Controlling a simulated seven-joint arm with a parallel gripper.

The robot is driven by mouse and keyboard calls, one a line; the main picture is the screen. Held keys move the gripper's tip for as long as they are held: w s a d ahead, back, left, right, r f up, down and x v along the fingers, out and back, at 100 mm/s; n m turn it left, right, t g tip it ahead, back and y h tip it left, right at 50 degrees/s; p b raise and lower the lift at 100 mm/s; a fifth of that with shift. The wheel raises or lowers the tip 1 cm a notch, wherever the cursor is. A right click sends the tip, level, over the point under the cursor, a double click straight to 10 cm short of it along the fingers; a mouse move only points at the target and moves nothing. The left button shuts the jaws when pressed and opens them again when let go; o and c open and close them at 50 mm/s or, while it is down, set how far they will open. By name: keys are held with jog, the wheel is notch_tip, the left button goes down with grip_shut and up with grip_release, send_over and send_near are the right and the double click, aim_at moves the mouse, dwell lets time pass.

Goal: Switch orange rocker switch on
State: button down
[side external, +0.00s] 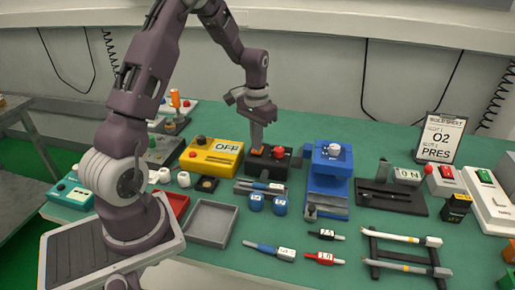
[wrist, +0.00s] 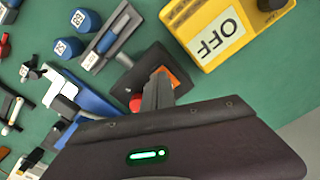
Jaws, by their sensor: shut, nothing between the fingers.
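The orange rocker switch (wrist: 178,78) sits on a small black box (wrist: 128,76) in the wrist view. In the side view the black box (side external: 266,166) stands in the middle of the table, with a red button (side external: 279,152) on its right. My gripper (side external: 257,142) points down over the switch. Its closed fingers (wrist: 158,82) cover part of the orange rocker in the wrist view and hold nothing. They are at or very close to the rocker; I cannot tell whether they touch it. The rocker's tilt is unclear.
A yellow box marked OFF (side external: 212,158) stands just left of the black box. A blue device (side external: 329,178) stands to the right. Blue knobs (side external: 279,204) and a slotted block lie in front. A grey tray (side external: 211,222) lies nearer the front.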

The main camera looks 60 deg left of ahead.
jog(key=shift+f, duration=0.5)
jog(key=shift+r, duration=3.5)
jog(key=s+d+r+m+t, duration=0.15)
jog(key=s+d+r, duration=0.25)
jog(key=d+r, duration=0.5)
jog(key=s+d+r+t, duration=0.2)
jog(key=s+d, duration=0.4)
jog(key=s, duration=0.3)
jog(key=s+d+r+m+t, duration=0.1)
jog(key=s+d+r+t, duration=0.1)
jog(key=s+d, duration=0.3)
jog(key=s, duration=0.4)
jog(key=shift+d+r, duration=0.35)
jog(key=shift+d, duration=0.05)
